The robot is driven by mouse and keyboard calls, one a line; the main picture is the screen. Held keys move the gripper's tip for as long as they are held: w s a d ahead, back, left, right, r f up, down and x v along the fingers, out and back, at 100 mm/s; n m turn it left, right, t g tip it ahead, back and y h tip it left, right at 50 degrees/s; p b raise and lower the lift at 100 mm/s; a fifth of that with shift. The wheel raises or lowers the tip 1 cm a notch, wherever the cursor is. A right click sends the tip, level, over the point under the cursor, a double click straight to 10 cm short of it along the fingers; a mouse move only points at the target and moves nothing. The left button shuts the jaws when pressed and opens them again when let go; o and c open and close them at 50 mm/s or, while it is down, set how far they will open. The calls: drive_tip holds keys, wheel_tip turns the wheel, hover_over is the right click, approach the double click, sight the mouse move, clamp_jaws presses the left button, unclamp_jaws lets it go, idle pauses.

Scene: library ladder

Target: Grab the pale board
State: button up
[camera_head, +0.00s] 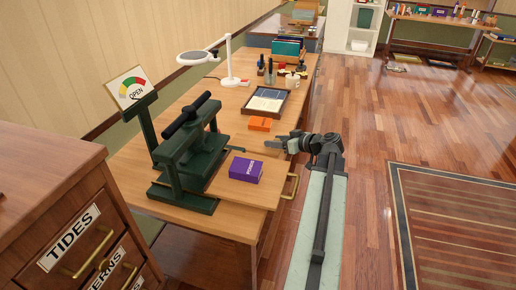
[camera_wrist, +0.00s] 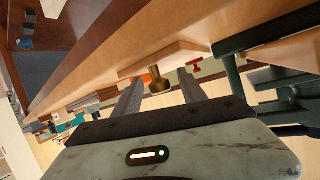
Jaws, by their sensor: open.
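The pale board (camera_head: 273,185) lies at the green press on the desk, with a purple box (camera_head: 246,171) on it and a brass handle (camera_head: 291,186) at its right end. My gripper (camera_head: 272,144) is open and empty, above and beyond the board near the desk's right edge. In the wrist view the pale board (camera_wrist: 180,54) shows ahead, its brass handle (camera_wrist: 158,82) appearing between my open fingers (camera_wrist: 159,75). I cannot tell how far the handle is from the fingertips.
The dark green press (camera_head: 185,150) stands left of the board. An orange box (camera_head: 260,124), a framed tray (camera_head: 267,100) and a white lamp (camera_head: 229,65) are farther back. A drawer cabinet (camera_head: 40,200) is at front left.

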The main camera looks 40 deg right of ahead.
clamp_jaws()
drive_tip(key=shift+r, duration=0.1)
wheel_tip(320, 180, up, 10)
drive_tip(key=p, duration=1)
drive_tip(key=shift+r, duration=0.1)
